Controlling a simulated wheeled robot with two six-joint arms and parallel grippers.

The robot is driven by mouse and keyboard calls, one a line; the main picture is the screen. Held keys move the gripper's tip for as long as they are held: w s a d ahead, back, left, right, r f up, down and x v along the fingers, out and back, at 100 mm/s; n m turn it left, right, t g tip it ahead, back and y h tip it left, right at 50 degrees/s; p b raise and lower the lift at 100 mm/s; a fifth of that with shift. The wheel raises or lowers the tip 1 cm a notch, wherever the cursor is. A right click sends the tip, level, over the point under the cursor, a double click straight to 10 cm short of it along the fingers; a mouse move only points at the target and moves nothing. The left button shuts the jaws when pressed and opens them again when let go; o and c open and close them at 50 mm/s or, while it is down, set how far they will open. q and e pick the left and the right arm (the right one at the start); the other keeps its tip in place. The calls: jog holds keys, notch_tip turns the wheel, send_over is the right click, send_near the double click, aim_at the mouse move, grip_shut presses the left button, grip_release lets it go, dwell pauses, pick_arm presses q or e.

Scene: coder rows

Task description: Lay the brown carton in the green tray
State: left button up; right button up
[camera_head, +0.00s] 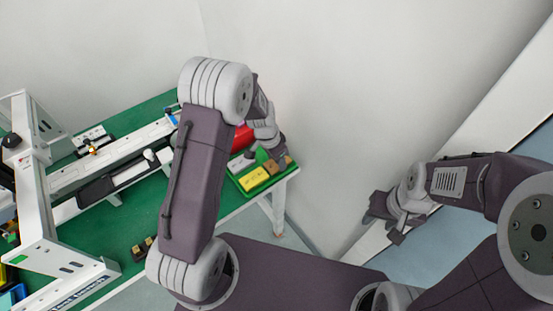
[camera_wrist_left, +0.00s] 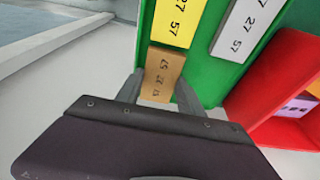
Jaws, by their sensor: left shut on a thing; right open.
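The brown carton (camera_wrist_left: 164,74), printed with numbers, is between the fingers of my left gripper (camera_wrist_left: 158,92), which is shut on it. In the head view the left gripper (camera_head: 279,162) is at the right end of the green tray (camera_head: 236,181), with brown (camera_head: 270,167) showing beside its fingers. In the left wrist view the carton overlaps the near end of the green tray (camera_wrist_left: 205,70); I cannot tell whether it touches the tray floor. My right gripper (camera_head: 383,217) is open and empty, off to the right, away from the table.
A yellow carton (camera_head: 254,179) and a pale grey carton (camera_head: 240,163) lie in the green tray. A red tray (camera_head: 243,138) stands beside it. A white rail machine (camera_head: 120,160) fills much of the green table (camera_head: 150,195). White walls stand behind.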

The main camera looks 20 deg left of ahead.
pick_arm(q)
jog(key=shift+f, duration=0.15)
jog(key=o, duration=1)
jog(key=shift+a, duration=0.15)
jog(key=shift+s+f, duration=0.1)
jog(key=r, duration=0.6)
jog(key=s+a+r, duration=0.1)
jog(key=r, duration=0.2)
